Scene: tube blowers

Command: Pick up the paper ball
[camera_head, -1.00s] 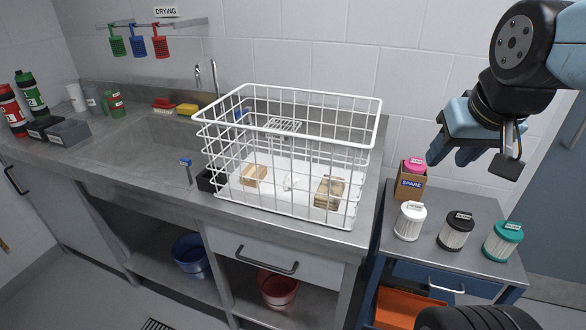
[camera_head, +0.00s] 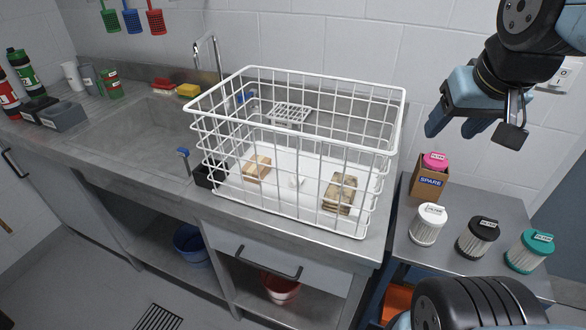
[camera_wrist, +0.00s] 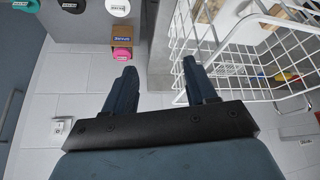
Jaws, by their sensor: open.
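The paper ball (camera_head: 297,182) looks like a small white crumpled lump. It lies on the white surface inside the white wire basket (camera_head: 301,87), between two block-like objects, partly crossed by the basket's wires. My gripper (camera_head: 451,132) is open and empty, raised to the right of the basket in the head view, above the small side table. In the wrist view my gripper (camera_wrist: 158,88) has its two fingers wide apart with nothing between them. The basket rim (camera_wrist: 222,48) shows close to the right finger there. I cannot make out the paper ball in the wrist view.
A light block (camera_head: 257,168) and a brown block (camera_head: 340,194) lie in the basket. A black box (camera_head: 209,175) stands left of it. The side table (camera_head: 423,258) holds a SPARE box (camera_head: 430,185) and several lidded filters. A tap (camera_head: 214,60) stands behind the basket.

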